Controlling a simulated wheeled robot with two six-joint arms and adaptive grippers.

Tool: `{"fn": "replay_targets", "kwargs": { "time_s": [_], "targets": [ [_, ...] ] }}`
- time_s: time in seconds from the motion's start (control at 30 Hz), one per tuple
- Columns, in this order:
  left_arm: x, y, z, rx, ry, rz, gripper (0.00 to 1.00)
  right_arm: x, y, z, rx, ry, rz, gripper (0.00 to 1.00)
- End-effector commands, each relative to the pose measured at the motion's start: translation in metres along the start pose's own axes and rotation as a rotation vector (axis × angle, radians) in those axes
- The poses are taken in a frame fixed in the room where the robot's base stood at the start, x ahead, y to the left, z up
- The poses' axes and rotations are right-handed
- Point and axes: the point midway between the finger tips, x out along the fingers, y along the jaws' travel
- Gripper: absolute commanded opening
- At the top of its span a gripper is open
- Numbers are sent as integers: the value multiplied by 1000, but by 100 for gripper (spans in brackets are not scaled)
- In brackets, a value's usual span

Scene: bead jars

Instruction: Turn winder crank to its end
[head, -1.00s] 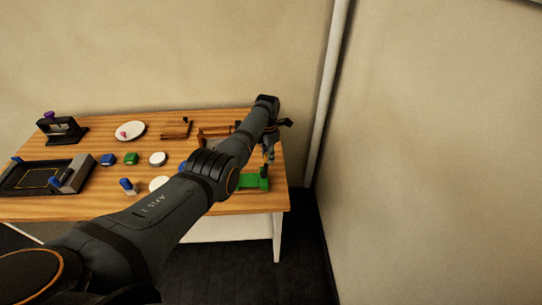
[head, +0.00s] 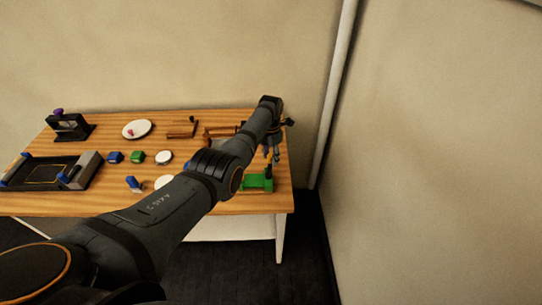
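My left arm reaches across the table from the lower left. Its gripper (head: 272,155) points down at the right end of the table, just above or beside a green fixture (head: 258,183). The gripper is small and partly dark against the arm, so its opening and any contact are unclear. A black device with a purple knob (head: 58,112) stands at the far left back of the table. I cannot tell for certain which of these fixtures is the winder, and no crank shows clearly. My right gripper is out of view.
The wooden table (head: 100,203) holds a black tray (head: 40,184) with blue handles, a blue block (head: 115,157), a green block (head: 137,157), a white plate (head: 143,128) and brown wooden racks (head: 181,130). A wall and pipe (head: 333,95) stand right of the table.

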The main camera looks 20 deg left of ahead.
Motion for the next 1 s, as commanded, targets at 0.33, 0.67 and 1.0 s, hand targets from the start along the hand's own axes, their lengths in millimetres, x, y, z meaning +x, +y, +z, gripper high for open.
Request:
{"fn": "replay_targets", "kwargs": {
  "time_s": [0.33,0.67,1.0],
  "targets": [
    [-3,-1,1,2,-1,-1,46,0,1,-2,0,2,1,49],
    [-69,0,1,1,-5,2,46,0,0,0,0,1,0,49],
    [-118,0,0,1,0,-1,46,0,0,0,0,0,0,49]
  ]
}}
